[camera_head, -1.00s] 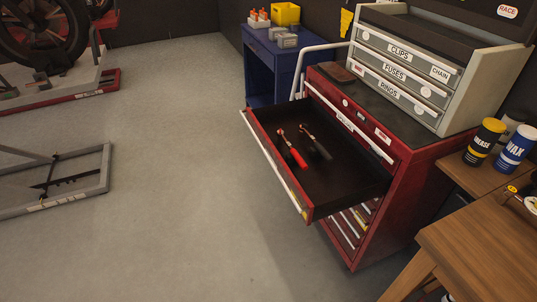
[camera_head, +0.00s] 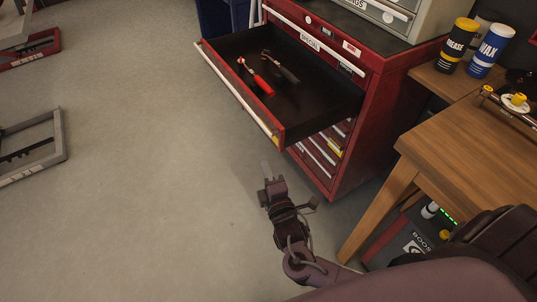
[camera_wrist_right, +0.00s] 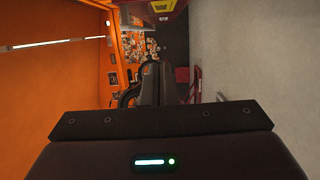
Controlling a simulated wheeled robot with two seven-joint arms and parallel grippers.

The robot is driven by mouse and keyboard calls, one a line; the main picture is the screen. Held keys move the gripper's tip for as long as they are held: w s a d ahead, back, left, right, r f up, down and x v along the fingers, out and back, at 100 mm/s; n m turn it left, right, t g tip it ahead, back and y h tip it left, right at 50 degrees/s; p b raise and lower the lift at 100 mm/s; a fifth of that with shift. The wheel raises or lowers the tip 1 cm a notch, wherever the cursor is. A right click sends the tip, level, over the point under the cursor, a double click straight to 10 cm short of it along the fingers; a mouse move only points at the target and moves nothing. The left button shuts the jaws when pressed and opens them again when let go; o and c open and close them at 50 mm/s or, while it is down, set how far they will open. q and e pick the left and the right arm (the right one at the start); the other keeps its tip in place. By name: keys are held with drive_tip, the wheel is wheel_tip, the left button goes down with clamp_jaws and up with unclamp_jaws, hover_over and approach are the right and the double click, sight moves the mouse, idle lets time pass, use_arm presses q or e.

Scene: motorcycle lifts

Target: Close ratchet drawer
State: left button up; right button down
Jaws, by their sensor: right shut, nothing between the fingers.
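The open drawer (camera_head: 320,98) is pulled far out of the red tool cabinet (camera_head: 375,125). Two ratchets lie in it, one with a red handle (camera_head: 258,80) and one with a dark handle (camera_head: 284,70). A light handle strip (camera_head: 235,88) runs along the drawer's front edge. My right gripper (camera_head: 267,172) is shut and empty, over the floor just in front of the drawer's near corner, apart from it in the picture. The right wrist view shows the gripper's dark fingers (camera_wrist_right: 160,85) together. My left gripper is not in view.
A wooden table (camera_head: 470,170) stands right of the cabinet, close to my right arm. Behind it, the grease can (camera_head: 457,45) and wax can (camera_head: 490,48) stand on a wooden surface. A grey lift frame (camera_head: 35,145) lies at the left. The floor between is clear.

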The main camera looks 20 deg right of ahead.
sight(334, 117)
drive_tip(key=w+d+p, duration=0.1)
drive_tip(key=w+d, duration=0.4)
drive_tip(key=w, duration=0.5)
drive_tip(key=d, duration=0.4)
drive_tip(key=w+d, duration=0.1)
drive_tip(key=d, duration=0.7)
drive_tip(key=shift+w+d+f, duration=0.1)
drive_tip(key=shift+w, duration=0.25)
drive_tip(key=d+b, duration=0.1)
drive_tip(key=d, duration=0.3)
drive_tip(key=w+d+b, duration=0.1)
drive_tip(key=d, duration=0.3)
drive_tip(key=d+b, duration=0.1)
drive_tip(key=d, duration=0.2)
drive_tip(key=shift+w+d+b, duration=0.3)
drive_tip(key=shift+w+d, duration=0.05)
drive_tip(key=shift+d, duration=0.05)
drive_tip(key=shift+a, duration=0.1)
